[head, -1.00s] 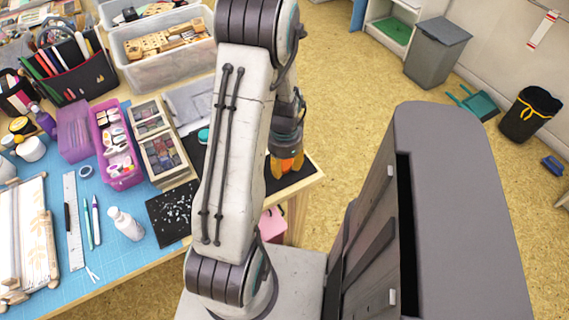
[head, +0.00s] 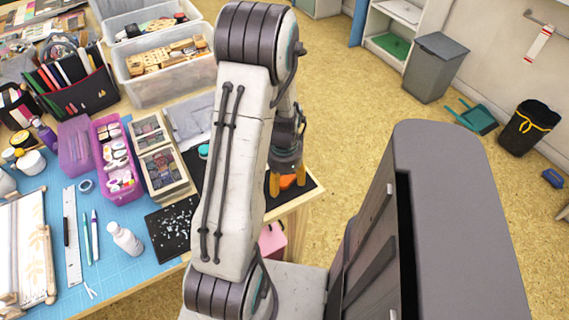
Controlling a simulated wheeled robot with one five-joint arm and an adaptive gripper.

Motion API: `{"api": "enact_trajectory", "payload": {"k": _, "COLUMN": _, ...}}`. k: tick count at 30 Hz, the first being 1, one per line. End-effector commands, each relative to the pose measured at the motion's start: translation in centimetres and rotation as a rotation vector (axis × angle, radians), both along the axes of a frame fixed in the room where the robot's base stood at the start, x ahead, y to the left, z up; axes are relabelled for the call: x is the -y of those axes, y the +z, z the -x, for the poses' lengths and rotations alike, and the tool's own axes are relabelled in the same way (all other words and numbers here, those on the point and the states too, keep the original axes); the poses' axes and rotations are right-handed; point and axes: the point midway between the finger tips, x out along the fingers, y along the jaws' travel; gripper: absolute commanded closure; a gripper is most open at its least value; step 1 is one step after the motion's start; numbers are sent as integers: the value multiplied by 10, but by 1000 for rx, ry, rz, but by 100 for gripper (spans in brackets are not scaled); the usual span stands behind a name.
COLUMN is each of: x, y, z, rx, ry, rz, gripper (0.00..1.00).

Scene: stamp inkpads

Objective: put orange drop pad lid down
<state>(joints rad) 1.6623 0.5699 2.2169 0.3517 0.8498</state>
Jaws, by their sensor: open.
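An orange piece (head: 288,181), which looks like the orange drop pad or its lid, shows at the right end of the dark mat (head: 310,184). My gripper (head: 287,184) is over it with yellow fingertips apart, one on each side in this view. I cannot tell whether the fingers touch it. The piece is partly hidden by the fingers, and I cannot tell whether pad and lid are together. A teal round pad (head: 203,151) lies on the mat left of my arm, partly hidden.
Wooden boxes of ink pads (head: 165,170) and a pink basket (head: 118,165) stand left of the mat. A black speckled sheet (head: 172,228) and a white bottle (head: 125,238) are nearer. My arm hides the mat's middle. The table edge is close on the right.

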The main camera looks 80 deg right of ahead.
Motion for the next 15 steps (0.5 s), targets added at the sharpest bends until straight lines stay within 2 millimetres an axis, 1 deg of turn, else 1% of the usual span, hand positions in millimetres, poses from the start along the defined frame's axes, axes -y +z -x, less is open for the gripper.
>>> {"api": "enact_trajectory", "payload": {"k": 9, "x": 2, "y": 55, "z": 0, "rx": -1, "ry": 0, "rz": 8, "gripper": 38}}
{"api": "enact_trajectory", "payload": {"k": 15, "x": 1, "y": 86, "z": 0, "rx": -1, "ry": 0, "rz": 7, "gripper": 38}}
